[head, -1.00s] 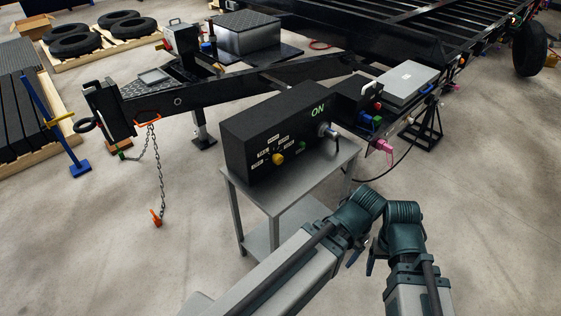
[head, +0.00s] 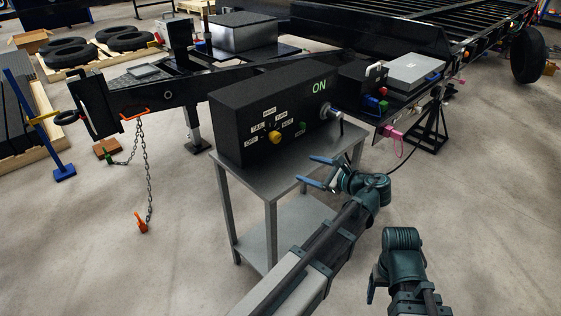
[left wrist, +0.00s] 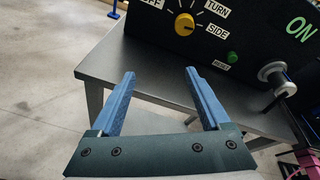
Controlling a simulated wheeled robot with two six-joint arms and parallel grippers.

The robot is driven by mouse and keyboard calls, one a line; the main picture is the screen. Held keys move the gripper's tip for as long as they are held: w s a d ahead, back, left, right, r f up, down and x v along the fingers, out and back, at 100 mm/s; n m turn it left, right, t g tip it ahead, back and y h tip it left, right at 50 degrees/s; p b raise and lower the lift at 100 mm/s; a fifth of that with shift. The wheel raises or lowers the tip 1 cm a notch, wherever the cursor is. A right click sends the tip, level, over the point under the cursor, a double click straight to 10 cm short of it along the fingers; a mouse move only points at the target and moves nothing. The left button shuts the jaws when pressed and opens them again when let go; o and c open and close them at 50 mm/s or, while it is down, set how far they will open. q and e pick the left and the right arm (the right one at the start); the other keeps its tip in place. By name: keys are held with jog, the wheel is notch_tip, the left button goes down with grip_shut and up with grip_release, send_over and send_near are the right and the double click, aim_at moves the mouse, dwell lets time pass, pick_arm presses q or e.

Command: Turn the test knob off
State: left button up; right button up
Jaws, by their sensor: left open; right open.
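The test knob is a yellow knob (head: 274,137) on the front of a black box (head: 232,130) with a green lit "ON". White labels, including OFF, TAIL and SIDE, fan around it; I cannot tell for sure which one it points to. In the left wrist view the yellow knob (left wrist: 185,24) is at the top, beyond the fingers. My left gripper (head: 305,169) is open and empty, right of and below the knob, apart from the box. Its open fingers also show in the left wrist view (left wrist: 160,73). My right gripper (head: 371,287) is low at right, away from the box.
The box stands on a grey metal stand (head: 285,177) with a lower shelf. A green button (head: 302,126) and a silver connector (head: 330,112) sit right of the knob. A black trailer tongue (head: 170,97) runs behind.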

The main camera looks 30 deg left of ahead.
aim_at(278, 138)
pick_arm(q)
jog(key=w+a+m+y+b, duration=0.1)
jog(key=w+a, duration=0.1)
jog(key=a, duration=0.2)
jog(key=w+a+m+y+b, duration=0.1)
jog(key=w+a, duration=0.2)
jog(key=a, duration=0.2)
jog(key=w+a+r+m+t+y+b, duration=0.1)
jog(key=w+a, duration=0.2)
jog(key=a, duration=0.2)
jog(key=shift+a, duration=0.1)
pick_arm(e)
notch_tip(278, 138, down, 5)
jog(key=shift+f, duration=0.1)
pick_arm(q)
grip_shut()
